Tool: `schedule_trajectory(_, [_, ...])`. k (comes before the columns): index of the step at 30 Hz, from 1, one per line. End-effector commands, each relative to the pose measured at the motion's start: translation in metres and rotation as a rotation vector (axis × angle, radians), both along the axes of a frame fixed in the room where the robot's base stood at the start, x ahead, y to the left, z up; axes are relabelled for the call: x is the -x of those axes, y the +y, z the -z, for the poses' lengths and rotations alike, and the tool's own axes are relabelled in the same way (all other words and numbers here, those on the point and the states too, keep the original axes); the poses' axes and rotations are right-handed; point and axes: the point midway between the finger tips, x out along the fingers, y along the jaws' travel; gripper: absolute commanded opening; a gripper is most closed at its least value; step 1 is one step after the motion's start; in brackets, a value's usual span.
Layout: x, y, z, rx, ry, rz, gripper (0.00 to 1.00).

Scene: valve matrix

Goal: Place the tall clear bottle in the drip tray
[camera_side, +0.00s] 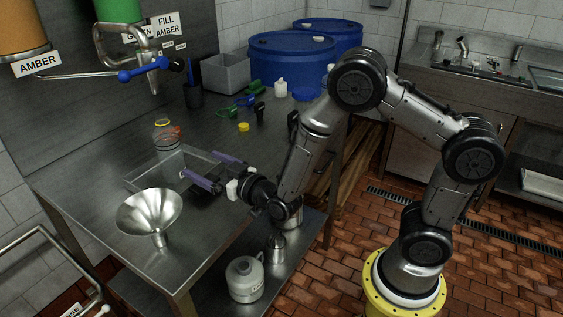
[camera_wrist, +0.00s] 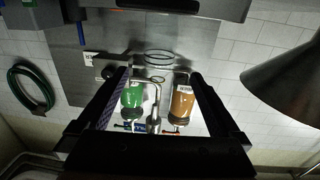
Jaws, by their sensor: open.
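The clear bottle (camera_side: 165,140) stands upright at the far edge of the drip tray (camera_side: 139,184). I cannot tell whether its base is inside the tray or just behind it. In the wrist view, my gripper's fingers (camera_wrist: 160,75) are spread wide. Faint ring outlines between them appear to be the clear bottle (camera_wrist: 159,56), beyond the fingertips.
A steel funnel (camera_side: 150,211) stands on the bench left of my gripper. Green and amber tanks hang above, with a blue-handled valve (camera_side: 138,72). A yellow cap (camera_side: 243,127), a grey bin (camera_side: 226,74) and blue drums (camera_side: 291,62) are farther back.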

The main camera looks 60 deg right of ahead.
Motion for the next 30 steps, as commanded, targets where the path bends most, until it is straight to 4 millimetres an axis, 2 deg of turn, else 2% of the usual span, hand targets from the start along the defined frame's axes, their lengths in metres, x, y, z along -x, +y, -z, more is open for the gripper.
schedule_trajectory(4, [-0.002, 0.0, -0.011, -0.016, 0.041, -0.011, 1.0])
schedule_trajectory(8, [0.001, 0.001, -0.033, -0.048, 0.147, -0.036, 1.0])
schedule_trajectory(11, [0.015, 0.002, -0.051, -0.068, 0.252, -0.062, 1.0])
schedule_trajectory(14, [0.037, 0.001, -0.067, -0.079, 0.363, -0.086, 1.0])
schedule_trajectory(20, [0.106, -0.004, -0.089, -0.079, 0.584, -0.117, 1.0])
schedule_trajectory(24, [0.169, -0.011, -0.096, -0.068, 0.741, -0.119, 1.0])
schedule_trajectory(30, [0.26, -0.024, -0.094, -0.048, 0.94, -0.097, 1.0])
